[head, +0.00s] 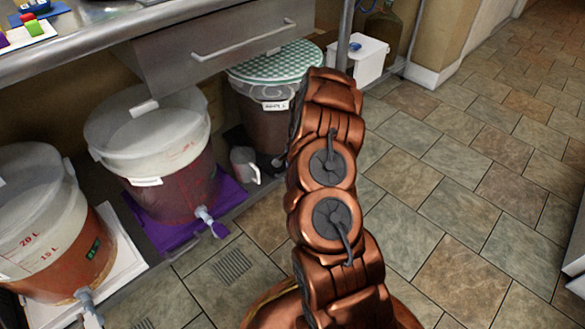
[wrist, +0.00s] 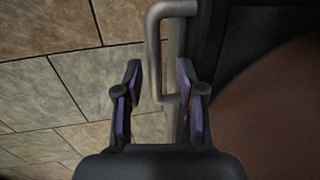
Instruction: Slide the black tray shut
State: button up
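The black tray (head: 236,136) is under the brown-filled bucket with the green checked lid in the head view. Most of it is hidden by the bucket and my arm. In the wrist view the black tray (wrist: 212,35) runs down the right side, with a grey metal bar handle (wrist: 154,45) standing off its front edge. My gripper (wrist: 160,98) is open, and the lower end of the handle shows between its two fingers. I cannot tell whether either finger touches the handle.
A bucket on a purple tray (head: 170,235) and one on a white tray (head: 118,262) stand to the left. A drawer (head: 220,45) overhangs the buckets. Open tiled floor (head: 450,170) lies to the right.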

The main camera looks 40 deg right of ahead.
notch_tip(320, 180, up, 12)
jog(key=s, duration=0.2)
jog(key=shift+s+d, duration=0.15)
dwell(0.5)
dwell(0.5)
jog(key=s+a+r+n+g+p, duration=0.1)
jog(key=s+a+r+n+p, duration=0.2)
jog(key=a+r+p, duration=0.6)
jog(key=s+a+r+n+p, duration=0.2)
jog(key=s+a+r+p, duration=0.2)
jog(key=r, duration=1)
jog(key=s+a+r+n+g+p, duration=0.1)
jog(key=s+a+r+n+p, duration=0.2)
jog(key=a+r+p, duration=0.6)
jog(key=s+a+r+n+g+p, duration=0.1)
jog(key=s+a+r+n+p, duration=0.2)
jog(key=s+r+p, duration=0.7)
jog(key=s+a+r+n+g+p, duration=0.1)
jog(key=s+a+r+n+p, duration=0.2)
jog(key=s+r+p, duration=0.6)
jog(key=s+r+n, duration=0.2)
jog(key=s+r, duration=0.7)
jog(key=r, duration=0.2)
jog(key=shift+a+r+p, duration=0.35)
jog(key=shift+a+r, duration=0.05)
